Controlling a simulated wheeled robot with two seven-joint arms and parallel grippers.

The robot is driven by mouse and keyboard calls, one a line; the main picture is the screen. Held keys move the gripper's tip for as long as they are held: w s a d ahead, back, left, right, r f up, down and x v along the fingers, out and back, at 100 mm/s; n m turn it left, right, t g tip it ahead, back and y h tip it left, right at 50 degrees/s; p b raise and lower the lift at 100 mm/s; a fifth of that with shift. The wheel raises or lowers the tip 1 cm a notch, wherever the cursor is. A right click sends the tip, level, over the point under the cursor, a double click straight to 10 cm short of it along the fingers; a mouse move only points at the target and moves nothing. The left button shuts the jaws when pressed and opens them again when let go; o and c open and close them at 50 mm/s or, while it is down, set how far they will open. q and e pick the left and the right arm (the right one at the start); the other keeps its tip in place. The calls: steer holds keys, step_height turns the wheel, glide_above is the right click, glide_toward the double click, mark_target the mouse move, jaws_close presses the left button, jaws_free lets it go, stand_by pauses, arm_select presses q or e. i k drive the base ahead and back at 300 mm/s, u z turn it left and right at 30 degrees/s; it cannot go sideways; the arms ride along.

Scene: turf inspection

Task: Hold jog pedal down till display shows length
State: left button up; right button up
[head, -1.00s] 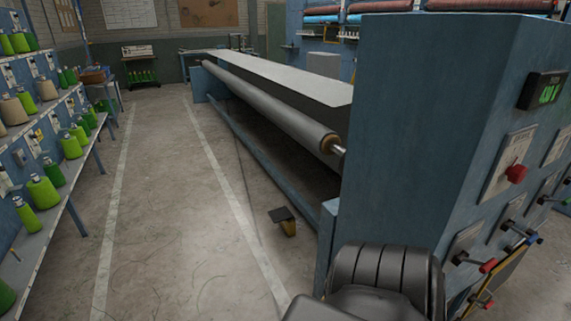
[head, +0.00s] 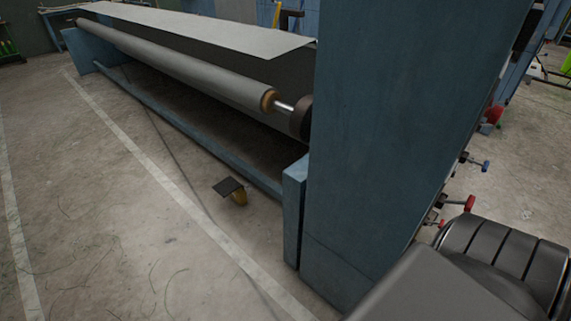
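The jog pedal (head: 229,187), a small black plate on a yellow base, stands on the concrete floor in front of the inspection machine's lower blue rail. Nothing touches it. The display is not visible now; the blue end cabinet (head: 400,130) shows its side, and its control face is seen only edge-on. A dark grey segmented part of my own arm (head: 500,265) fills the lower right corner. Neither gripper's fingers are in view.
A long grey roller (head: 190,75) runs along the machine above the blue rail (head: 190,135). Red and blue handles (head: 469,203) stick out from the cabinet's right face.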

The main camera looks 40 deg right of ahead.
mark_target(230, 184)
steer(key=z, duration=0.45)
steer(key=i, duration=0.55)
steer(key=u, duration=0.8)
steer(key=i, duration=2.4)
steer(key=z, duration=1.15)
steer(key=i, duration=0.75)
steer(key=z, duration=0.85)
